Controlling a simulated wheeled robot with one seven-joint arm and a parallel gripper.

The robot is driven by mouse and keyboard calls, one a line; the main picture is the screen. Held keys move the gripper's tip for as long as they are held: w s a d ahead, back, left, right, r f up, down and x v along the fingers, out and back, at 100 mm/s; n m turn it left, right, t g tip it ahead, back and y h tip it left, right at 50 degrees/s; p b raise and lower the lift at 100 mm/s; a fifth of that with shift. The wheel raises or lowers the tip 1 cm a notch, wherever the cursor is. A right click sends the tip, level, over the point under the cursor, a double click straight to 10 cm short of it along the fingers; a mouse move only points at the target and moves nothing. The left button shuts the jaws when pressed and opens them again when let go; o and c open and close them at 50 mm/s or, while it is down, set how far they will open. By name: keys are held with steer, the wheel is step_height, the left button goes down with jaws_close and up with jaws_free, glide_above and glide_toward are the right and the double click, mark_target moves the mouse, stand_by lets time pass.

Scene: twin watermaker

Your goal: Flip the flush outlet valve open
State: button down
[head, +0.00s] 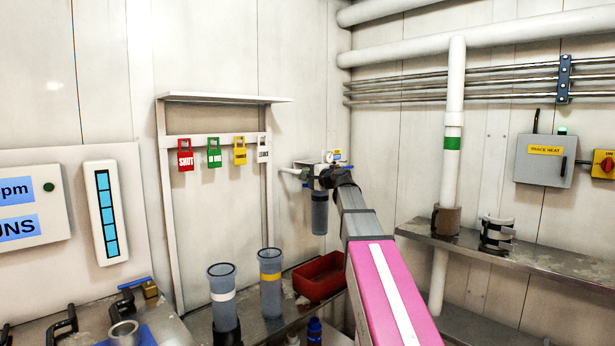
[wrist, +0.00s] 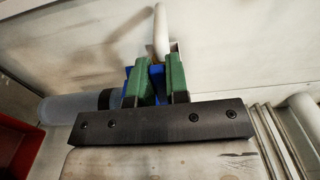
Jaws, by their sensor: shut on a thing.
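My gripper (wrist: 158,72) shows in the wrist view as two green fingers on a dark bar. It is shut on a blue valve handle (wrist: 157,83), part of which shows between and beside the fingers. A white pipe (wrist: 161,30) runs from a brass-coloured fitting just beyond the fingertips. In the head view, my arm reaches to the back corner, beside the filter housing (head: 319,212). The fingers and handle are mostly hidden there behind my wrist. The handle's exact angle cannot be told.
A red bin (head: 318,279) sits below the filter. Two grey cylinders (head: 222,285) (head: 271,290) stand on the left bench. Coloured tags (head: 213,153) hang on a rack at left. A metal shelf (head: 510,255) is at right. A blue-handled brass valve (head: 149,289) lies at lower left.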

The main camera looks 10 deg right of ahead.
steer(key=c, duration=1.4)
jaws_free()
steer(key=v, duration=1.1)
steer(key=shift+f, duration=0.1)
